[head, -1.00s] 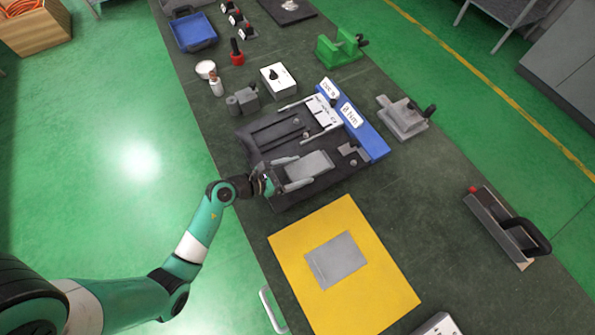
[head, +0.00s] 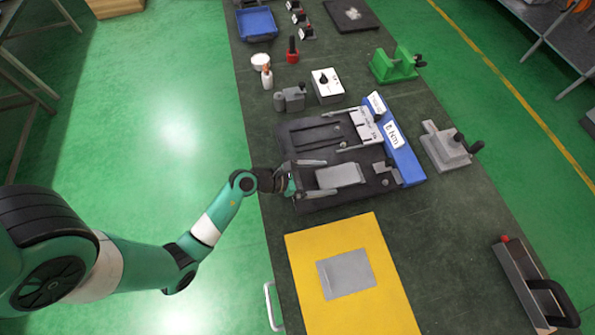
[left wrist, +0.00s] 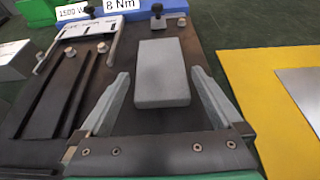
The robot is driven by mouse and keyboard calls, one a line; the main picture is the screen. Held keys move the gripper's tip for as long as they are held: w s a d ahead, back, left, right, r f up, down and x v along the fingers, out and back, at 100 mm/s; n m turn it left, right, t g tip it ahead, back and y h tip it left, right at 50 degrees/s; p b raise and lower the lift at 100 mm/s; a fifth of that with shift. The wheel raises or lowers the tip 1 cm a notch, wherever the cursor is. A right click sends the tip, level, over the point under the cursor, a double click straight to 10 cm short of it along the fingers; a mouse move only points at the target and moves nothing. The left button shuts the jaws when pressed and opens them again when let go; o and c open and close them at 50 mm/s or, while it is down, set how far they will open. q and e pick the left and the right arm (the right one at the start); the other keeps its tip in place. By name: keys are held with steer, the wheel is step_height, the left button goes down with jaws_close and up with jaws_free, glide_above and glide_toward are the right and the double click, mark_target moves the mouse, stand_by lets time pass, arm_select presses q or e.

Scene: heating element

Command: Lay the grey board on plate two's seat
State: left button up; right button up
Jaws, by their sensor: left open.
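A light grey, block-like board (head: 341,175) lies flat on the near part of the black fixture (head: 310,140). My left gripper (head: 318,177) is open, its two fingers apart on either side of the board's near end. The left wrist view shows the board (left wrist: 162,75) between the spread fingers (left wrist: 161,73), with gaps on both sides. A thinner grey sheet (head: 346,274) lies flat on the yellow mat (head: 310,308). No label for plate two is legible, so I cannot tell which seat is its own. My right gripper is out of view.
A blue block (head: 404,158) with white labels borders the fixture's right side. A grey clamp (head: 446,147), green vise (head: 394,66) and white switch box (head: 327,85) stand around it.

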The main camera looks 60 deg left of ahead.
arm_select(q)
steer(key=p+v, duration=0.2)
steer(key=v, duration=0.8)
steer(key=shift+s, duration=0.2)
